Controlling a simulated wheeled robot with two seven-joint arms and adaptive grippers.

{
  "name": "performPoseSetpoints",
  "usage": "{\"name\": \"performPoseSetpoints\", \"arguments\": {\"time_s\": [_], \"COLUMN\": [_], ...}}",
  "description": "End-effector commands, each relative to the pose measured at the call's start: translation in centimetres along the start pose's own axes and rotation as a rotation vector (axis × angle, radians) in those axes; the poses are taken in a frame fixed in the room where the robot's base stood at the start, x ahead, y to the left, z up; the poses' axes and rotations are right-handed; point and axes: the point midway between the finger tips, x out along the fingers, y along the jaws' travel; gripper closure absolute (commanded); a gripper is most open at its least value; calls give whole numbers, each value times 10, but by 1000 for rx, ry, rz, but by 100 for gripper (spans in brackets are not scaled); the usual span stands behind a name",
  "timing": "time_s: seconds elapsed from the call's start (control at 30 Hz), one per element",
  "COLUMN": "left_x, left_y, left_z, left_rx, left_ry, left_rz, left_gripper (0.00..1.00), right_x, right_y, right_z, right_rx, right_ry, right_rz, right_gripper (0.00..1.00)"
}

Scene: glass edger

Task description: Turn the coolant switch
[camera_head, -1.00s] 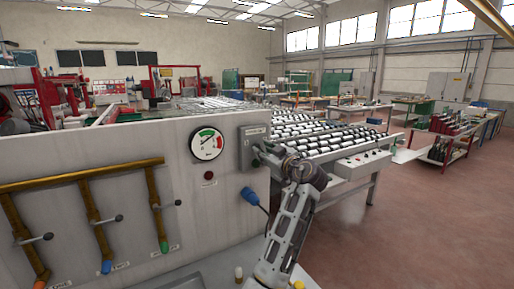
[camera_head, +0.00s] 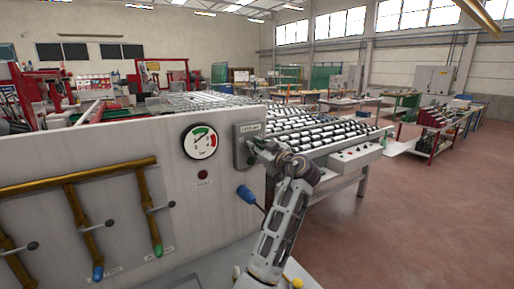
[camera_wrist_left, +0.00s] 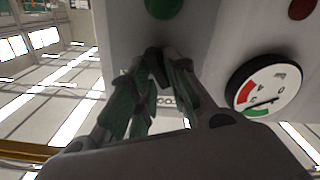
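The coolant switch box (camera_head: 244,130) is a small grey box with a label, fixed to the right end of the pale machine panel. My left gripper (camera_head: 252,148) is right at the front of this box in the head view and covers part of it. In the left wrist view, which is upside down, my left gripper's fingertips (camera_wrist_left: 161,58) are close together at the box face. A dark piece shows at the tips, but I cannot tell whether it is the switch handle or part of a finger. The label is partly hidden behind the fingers. My right gripper is not in view.
A round gauge (camera_head: 200,142) sits left of the box, with a red button (camera_head: 203,174) below it. A blue plug (camera_head: 246,194) hangs below the box. Brass pipes (camera_head: 75,179) with valves run along the left.

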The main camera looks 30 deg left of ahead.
Motion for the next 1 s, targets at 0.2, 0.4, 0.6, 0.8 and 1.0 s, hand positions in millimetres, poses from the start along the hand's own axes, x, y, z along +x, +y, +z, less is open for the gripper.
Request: {"name": "performPoseSetpoints", "arguments": {"time_s": [0.2, 0.4, 0.6, 0.8, 1.0], "left_x": [0, 0, 0, 0, 0], "left_y": [0, 0, 0, 1, 2], "left_z": [1, 1, 1, 1, 2], "left_rx": [1, 8, 46, 130, 256], "left_ry": [-1, -1, -1, -2, -2], "left_rz": [0, 0, 0, 0, 0], "left_gripper": [100, 100, 100, 100, 100], "right_x": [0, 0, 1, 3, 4], "right_y": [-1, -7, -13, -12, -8], "right_z": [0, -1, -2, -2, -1], "right_rx": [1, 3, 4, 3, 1], "right_ry": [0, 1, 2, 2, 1], "right_rz": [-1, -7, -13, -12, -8], "right_gripper": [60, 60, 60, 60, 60]}}
